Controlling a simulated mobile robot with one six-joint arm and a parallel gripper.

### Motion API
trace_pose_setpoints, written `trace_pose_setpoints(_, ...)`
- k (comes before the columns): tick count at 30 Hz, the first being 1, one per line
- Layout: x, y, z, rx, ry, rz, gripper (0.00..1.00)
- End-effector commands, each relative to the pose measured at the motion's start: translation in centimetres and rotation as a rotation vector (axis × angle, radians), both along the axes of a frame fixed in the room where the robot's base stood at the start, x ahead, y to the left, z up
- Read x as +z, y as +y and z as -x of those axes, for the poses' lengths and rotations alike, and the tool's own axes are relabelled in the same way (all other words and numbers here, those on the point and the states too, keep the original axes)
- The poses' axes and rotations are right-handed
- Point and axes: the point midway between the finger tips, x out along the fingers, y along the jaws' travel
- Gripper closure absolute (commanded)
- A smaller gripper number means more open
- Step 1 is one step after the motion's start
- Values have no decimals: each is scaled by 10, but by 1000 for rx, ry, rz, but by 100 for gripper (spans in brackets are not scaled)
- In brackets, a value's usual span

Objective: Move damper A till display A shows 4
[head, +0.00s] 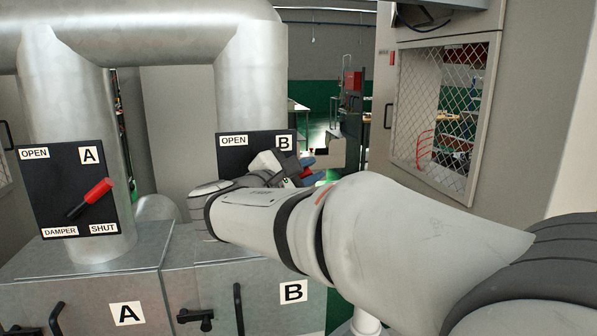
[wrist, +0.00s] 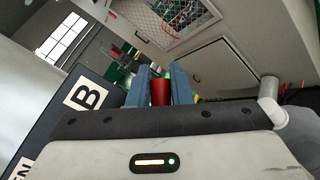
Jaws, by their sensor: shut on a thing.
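Damper A is a black plate (head: 62,165) on the left duct, marked OPEN at top left and SHUT at bottom right. Its red-handled lever (head: 97,192) points up and to the right, with nothing touching it. My gripper (head: 307,172) is at the damper B plate (head: 228,152) on the right duct, apart from damper A. In the wrist view, its blue fingers (wrist: 160,84) are shut on a red handle (wrist: 160,93) beside the B label (wrist: 87,96). My arm hides most of damper B in the head view. I see no reading of display A.
Grey cabinets marked A (head: 126,314) and B (head: 293,292), with black door handles, stand below the ducts. A cabinet with a mesh window (head: 443,115) is at right. My arm crosses the front right; the space before damper A is clear.

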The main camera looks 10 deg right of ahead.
Motion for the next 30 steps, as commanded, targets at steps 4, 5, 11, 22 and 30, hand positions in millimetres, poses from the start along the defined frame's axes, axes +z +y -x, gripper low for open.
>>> trace_pose_setpoints(4,0,0,0,0,0,0,99)
trace_pose_setpoints(5,0,0,0,-1,0,1,100)
trace_pose_setpoints(11,0,-1,0,-1,0,0,100)
trace_pose_setpoints(22,12,10,0,-1,0,171,100)
trace_pose_setpoints(30,18,13,0,-3,0,220,100)
